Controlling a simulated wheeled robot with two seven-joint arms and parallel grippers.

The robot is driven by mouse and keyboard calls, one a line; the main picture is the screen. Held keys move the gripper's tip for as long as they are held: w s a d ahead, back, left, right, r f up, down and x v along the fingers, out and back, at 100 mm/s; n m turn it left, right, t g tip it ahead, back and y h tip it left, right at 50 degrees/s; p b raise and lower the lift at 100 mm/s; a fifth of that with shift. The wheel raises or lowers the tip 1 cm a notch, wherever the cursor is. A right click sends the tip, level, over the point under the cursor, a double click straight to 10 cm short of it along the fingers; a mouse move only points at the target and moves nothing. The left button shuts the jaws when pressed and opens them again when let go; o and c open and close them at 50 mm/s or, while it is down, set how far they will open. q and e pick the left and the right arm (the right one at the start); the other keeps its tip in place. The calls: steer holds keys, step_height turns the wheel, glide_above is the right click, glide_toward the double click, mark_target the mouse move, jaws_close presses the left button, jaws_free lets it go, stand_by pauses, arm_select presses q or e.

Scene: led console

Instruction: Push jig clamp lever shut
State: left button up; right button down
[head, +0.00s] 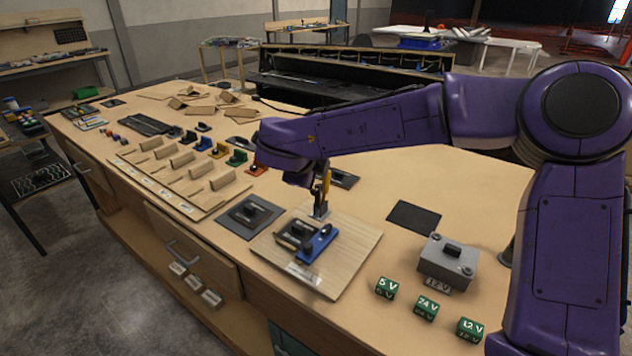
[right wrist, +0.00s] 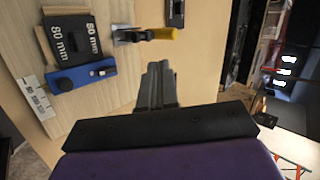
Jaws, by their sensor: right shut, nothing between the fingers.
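The jig is a light wooden board (head: 355,250) near the front of the bench. On it sit a black block (head: 292,232) marked 80 mm and a blue bar (head: 318,246) with a dark knob. The clamp (head: 320,210) stands behind them, its yellow lever (head: 326,187) standing up. In the right wrist view the clamp (right wrist: 128,36) and yellow lever (right wrist: 162,33) lie ahead of my right gripper (right wrist: 158,68). That gripper is shut and empty, with a small gap to the lever in the picture. Its fingers are mostly hidden in the head view. My left gripper is out of view.
A grey box (head: 448,262) and several green voltage blocks, one marked 24 V (head: 426,308), stand right of the jig. A dark pad (head: 414,216) lies behind. A wooden rack (head: 190,190) with several parts is at left. Bare bench lies between jig and pad.

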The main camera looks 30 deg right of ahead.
mark_target(329, 175)
steer(key=p+x, duration=0.2)
steer(key=x, duration=0.6)
steer(key=shift+w+d+f, duration=0.2)
steer(key=shift+w+f, duration=0.05)
steer(key=shift+w+d+f+p, duration=0.2)
steer(key=shift+d+f+p, duration=0.1)
steer(key=shift+f, duration=0.1)
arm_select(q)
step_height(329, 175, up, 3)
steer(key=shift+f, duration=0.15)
arm_select(e)
steer(key=shift+w+d+r+p, duration=0.2)
steer(key=shift+d+p, duration=0.1)
steer(key=shift+d, duration=0.2)
steer(key=shift+w+d+r+p, duration=0.1)
steer(key=shift+w+d+p, duration=0.15)
steer(key=shift+d, duration=0.2)
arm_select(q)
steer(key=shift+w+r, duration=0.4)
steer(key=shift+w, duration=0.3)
arm_select(e)
steer(key=shift+w+d+f, duration=0.55)
steer(key=shift+d+f, duration=0.25)
steer(key=shift+d, duration=0.55)
steer(key=shift+w+d+f, duration=0.55)
steer(key=shift+d+f, duration=0.25)
steer(key=shift+d, duration=0.5)
steer(key=shift+w+d+f, duration=0.55)
steer(key=shift+d+f, duration=0.3)
steer(key=shift+d, duration=0.5)
